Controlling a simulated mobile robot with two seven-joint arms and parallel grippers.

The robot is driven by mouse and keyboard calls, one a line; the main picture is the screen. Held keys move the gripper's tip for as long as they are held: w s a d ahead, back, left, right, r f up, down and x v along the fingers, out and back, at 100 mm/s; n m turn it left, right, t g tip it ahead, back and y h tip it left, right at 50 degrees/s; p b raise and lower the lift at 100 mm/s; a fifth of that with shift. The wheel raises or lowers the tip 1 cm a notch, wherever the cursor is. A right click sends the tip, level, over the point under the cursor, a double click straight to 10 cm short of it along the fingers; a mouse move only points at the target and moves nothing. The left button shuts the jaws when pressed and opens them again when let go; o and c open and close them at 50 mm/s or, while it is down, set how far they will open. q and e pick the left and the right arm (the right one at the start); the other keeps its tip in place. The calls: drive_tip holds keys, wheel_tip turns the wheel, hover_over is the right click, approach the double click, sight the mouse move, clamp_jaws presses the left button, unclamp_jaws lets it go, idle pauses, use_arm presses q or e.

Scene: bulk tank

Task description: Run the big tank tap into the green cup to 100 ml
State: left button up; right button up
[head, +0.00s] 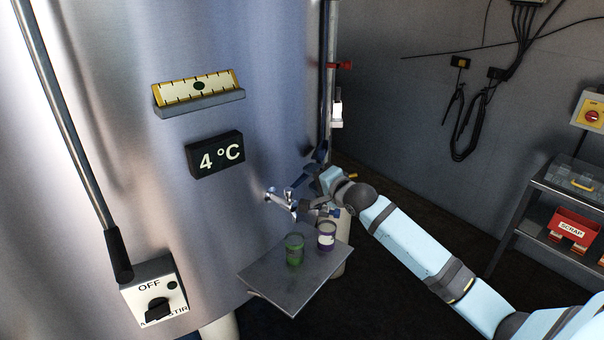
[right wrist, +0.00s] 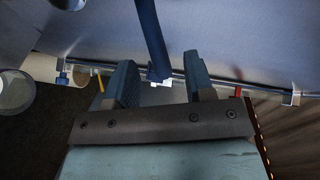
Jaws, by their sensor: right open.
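The big tank (head: 120,130) fills the left of the head view, with a metal tap (head: 283,200) low on its wall. The green cup (head: 294,249) stands upright on a small metal shelf (head: 285,283) below the tap. I cannot tell its fill level. My right gripper (head: 306,184) is beside the tap with its fingers apart. In the right wrist view a blue lever (right wrist: 152,40), apparently the tap handle, shows between the open fingers (right wrist: 158,64). I cannot tell whether they touch it. My left gripper is not in view.
A purple cup (head: 326,237) with a pale label stands right of the green cup. A shelf rack with a red SCRAP bin (head: 574,228) stands far right.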

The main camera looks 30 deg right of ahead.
drive_tip(key=w, duration=0.4)
drive_tip(key=shift+w+a+f, duration=0.2)
drive_tip(key=shift+w+f, duration=0.2)
clamp_jaws()
